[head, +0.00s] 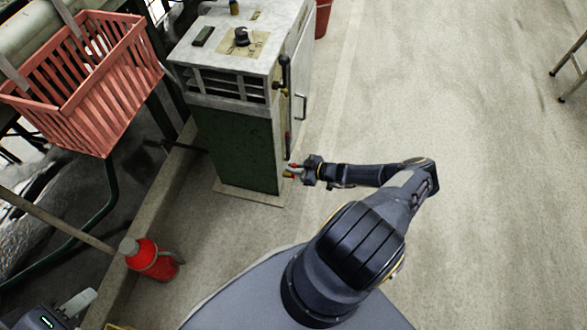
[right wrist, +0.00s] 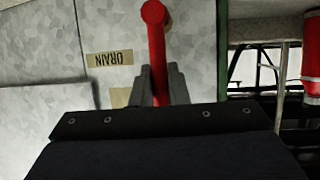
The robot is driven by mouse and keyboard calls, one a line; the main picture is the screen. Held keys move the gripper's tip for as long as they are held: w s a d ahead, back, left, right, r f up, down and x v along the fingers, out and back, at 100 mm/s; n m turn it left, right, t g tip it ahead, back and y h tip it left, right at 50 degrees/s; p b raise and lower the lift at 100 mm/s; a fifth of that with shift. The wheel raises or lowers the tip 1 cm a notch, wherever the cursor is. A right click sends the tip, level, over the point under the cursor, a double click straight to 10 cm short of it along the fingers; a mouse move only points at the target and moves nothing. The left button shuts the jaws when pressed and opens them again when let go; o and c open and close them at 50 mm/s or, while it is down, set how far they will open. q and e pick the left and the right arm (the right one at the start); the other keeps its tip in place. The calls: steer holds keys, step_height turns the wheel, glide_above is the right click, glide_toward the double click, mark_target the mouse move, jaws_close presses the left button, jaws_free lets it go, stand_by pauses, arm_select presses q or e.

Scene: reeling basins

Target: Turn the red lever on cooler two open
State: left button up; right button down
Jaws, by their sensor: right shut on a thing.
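The cooler (head: 240,140) is a cabinet with a pale top and a green side, upper middle in the head view. No number on it is readable. The red lever (head: 291,176) is low at its right side, small in the head view. In the right wrist view the red lever (right wrist: 156,40) runs down from a round end to between my fingers, beside a label reading DRAIN (right wrist: 110,58), upside down. My right gripper (head: 299,172) is shut on the lever; the fingers hide part of it. My left gripper does not show clearly in either view.
A red basket (head: 85,80) hangs at the upper left. A red extinguisher-like bottle (head: 150,258) stands at the lower left. Brass fittings (head: 284,88) stick out above the lever on the cooler. The floor (head: 470,170) to the right is clear.

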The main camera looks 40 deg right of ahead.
steer(key=shift+s, duration=0.1)
stand_by(0.3)
steer(key=c, duration=1.4)
jaws_free()
steer(key=p+v, duration=0.2)
steer(key=v, duration=0.5)
steer(key=shift+s+d, duration=0.15)
steer(key=shift+s, duration=0.15)
